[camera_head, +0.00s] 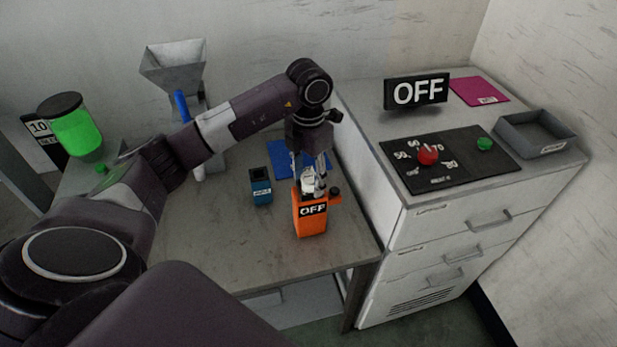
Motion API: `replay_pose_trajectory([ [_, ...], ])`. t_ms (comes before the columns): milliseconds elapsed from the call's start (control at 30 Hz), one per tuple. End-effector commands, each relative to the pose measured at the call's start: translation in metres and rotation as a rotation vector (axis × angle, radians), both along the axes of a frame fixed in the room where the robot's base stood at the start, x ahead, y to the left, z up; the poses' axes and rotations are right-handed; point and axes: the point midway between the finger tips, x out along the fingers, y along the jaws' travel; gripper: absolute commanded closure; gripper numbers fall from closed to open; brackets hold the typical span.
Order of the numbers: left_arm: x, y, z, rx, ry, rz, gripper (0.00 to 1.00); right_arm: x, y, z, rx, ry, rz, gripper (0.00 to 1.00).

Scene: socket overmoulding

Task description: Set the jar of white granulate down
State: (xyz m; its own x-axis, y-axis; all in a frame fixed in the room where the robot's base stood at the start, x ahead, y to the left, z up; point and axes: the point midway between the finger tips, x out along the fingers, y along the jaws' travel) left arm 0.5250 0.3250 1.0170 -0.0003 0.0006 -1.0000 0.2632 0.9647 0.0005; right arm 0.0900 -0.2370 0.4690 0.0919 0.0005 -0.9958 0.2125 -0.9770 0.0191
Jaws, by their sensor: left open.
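My left gripper (311,172) points down over the table, its fingers open at a small whitish jar (308,183). The jar shows between and just below the fingertips, at the top of the orange box marked OFF (311,217). The fingers and the box hide part of it. I cannot tell whether the fingers touch it, or whether it stands on the box or just behind it. A blue mat (281,158) lies on the table behind the gripper. My right gripper is not in view.
A small dark blue container (260,186) stands left of the orange box. A grey hopper (175,66) with a blue lever and a green-filled jar (76,126) are at the back left. The cabinet right bears a control panel (430,181), OFF sign (416,93) and grey tray (537,137).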

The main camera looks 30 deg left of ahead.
Motion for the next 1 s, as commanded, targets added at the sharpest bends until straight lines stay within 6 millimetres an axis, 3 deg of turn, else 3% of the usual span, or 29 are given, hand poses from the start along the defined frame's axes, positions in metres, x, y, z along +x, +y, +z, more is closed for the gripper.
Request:
replay_pose_trajectory([
  [167, 0.0, 0.0, 0.004, 0.0, 0.0, 0.0, 0.53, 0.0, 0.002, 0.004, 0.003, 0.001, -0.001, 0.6],
  [267, 0.002, 0.0, 0.012, -0.001, -0.005, 0.0, 0.53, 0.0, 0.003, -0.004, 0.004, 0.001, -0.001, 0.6],
  [600, 0.002, 0.0, 0.077, 0.0, -0.007, 0.0, 0.53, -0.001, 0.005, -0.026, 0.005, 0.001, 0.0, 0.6],
  [700, 0.001, 0.001, 0.094, 0.002, -0.005, 0.001, 0.53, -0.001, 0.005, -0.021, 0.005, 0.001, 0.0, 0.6],
  [1000, 0.001, 0.0, 0.119, 0.001, -0.001, 0.001, 0.53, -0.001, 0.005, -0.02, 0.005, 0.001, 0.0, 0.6],
])
